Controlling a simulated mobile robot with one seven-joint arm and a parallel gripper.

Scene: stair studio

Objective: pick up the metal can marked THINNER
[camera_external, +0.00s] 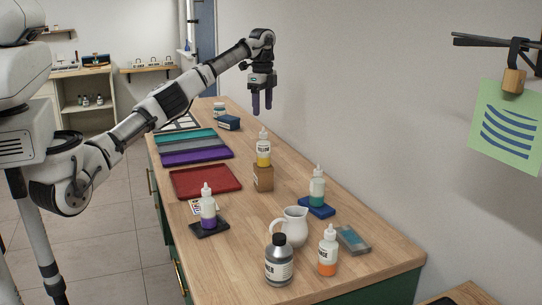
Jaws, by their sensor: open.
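A metal can (279,262) with a dark cap and a pale label stands upright at the near end of the wooden counter. Only part of its label shows, and I cannot read the whole word. My gripper (262,104) hangs with its fingers pointing down, high above the far half of the counter near the wall. It is open, with nothing between the fingers. It is well apart from the can, which is much nearer the camera.
A white jug (294,227) stands right behind the can, and an orange-bottomed bottle (328,252) stands to its right. A purple bottle (208,208) on a dark pad, a yellow bottle (263,150) on a wooden block and a red tray (206,181) are farther back. The counter left of the can is bare.

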